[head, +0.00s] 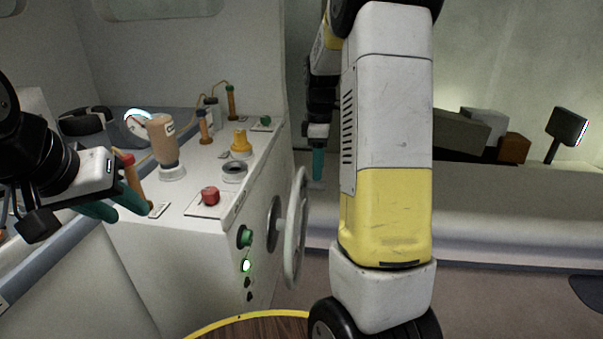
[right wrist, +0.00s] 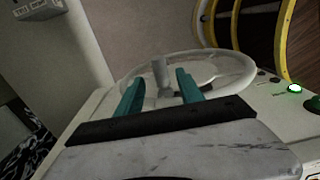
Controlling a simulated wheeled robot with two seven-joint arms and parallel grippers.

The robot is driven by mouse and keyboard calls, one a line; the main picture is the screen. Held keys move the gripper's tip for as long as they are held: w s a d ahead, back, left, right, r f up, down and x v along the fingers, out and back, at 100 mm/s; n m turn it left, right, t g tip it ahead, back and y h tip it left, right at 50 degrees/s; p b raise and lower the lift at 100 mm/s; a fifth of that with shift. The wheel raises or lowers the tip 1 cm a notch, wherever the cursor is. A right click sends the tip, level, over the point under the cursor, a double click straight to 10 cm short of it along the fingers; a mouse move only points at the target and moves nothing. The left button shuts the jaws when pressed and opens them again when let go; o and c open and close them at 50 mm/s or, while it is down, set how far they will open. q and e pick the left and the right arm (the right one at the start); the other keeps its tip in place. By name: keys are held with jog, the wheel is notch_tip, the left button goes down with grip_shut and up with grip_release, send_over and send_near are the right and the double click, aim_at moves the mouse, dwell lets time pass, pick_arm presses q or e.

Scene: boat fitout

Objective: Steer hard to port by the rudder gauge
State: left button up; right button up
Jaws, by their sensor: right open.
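The pale grey steering wheel (head: 297,230) stands on the side face of the white console, seen nearly edge-on in the head view. It also shows in the right wrist view (right wrist: 240,62), with its hub post between my fingers in the picture. My right gripper (right wrist: 157,88) is open and empty, its teal fingers pointing at the wheel; contact cannot be made out. My left gripper (head: 132,213) is open and empty, left of the console top.
The console top holds a red button (head: 210,195), a yellow knob (head: 241,142), a tan lever (head: 161,138) and several orange-handled levers. A green button (head: 245,237) and a lit green lamp (head: 246,266) sit left of the wheel. Boxes (head: 484,122) stand at the back right.

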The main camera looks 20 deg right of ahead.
jog(key=shift+f, duration=2.25)
grip_shut()
